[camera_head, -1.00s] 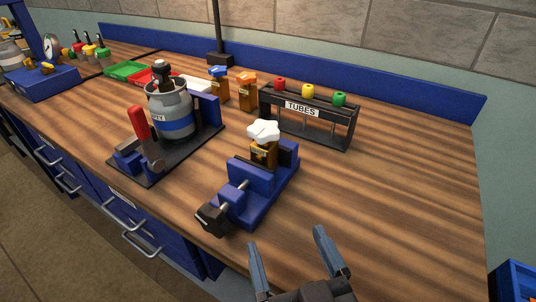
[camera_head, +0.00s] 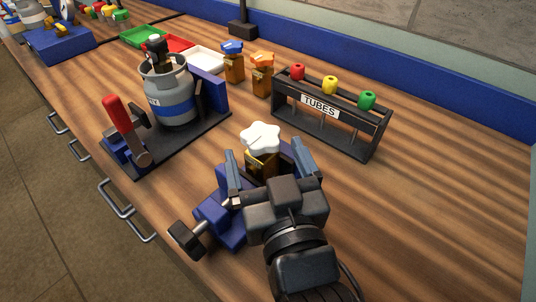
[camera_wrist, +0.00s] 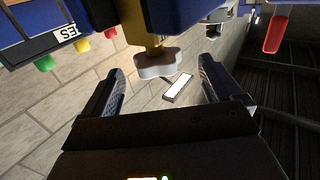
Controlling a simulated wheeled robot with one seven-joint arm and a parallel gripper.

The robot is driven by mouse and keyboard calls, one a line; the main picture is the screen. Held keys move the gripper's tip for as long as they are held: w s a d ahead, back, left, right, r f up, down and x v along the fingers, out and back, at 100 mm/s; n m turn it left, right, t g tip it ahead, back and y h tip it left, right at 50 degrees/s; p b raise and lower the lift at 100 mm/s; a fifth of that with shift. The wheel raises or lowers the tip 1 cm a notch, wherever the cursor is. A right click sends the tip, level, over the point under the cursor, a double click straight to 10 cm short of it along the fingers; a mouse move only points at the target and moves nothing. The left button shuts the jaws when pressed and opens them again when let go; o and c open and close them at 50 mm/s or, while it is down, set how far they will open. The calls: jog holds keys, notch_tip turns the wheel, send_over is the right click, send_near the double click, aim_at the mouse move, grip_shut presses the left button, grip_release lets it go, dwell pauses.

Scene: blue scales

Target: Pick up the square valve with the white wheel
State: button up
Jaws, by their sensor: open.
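The square valve (camera_head: 262,165) has a brass body and a white lobed wheel (camera_head: 260,138) on top. It stands upright in the blue vise (camera_head: 214,212) at the table's front middle. My gripper (camera_head: 264,158) is open, with one finger on each side of the valve in the head view. In the wrist view the white wheel (camera_wrist: 157,65) shows inverted, just beyond the gap between the open fingers (camera_wrist: 162,78). Its brass neck is partly seen, and contact cannot be told. My gripper hides part of the vise.
A tube rack (camera_head: 330,116) stands close behind on the right. A grey canister (camera_head: 172,92) on a stand with a red lever (camera_head: 116,113) is at left. Valves with blue (camera_head: 232,47) and orange (camera_head: 262,60) wheels stand behind. The right tabletop is clear.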

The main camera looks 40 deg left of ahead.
aim_at(256, 123)
jog(key=p+x, duration=0.1)
jog(key=x, duration=0.5)
jog(key=shift+w+a+r, duration=0.1)
jog(key=shift+w+r, duration=0.05)
jog(key=shift+w, duration=0.05)
jog(key=shift+c, duration=0.3)
grip_shut()
dwell(0.4)
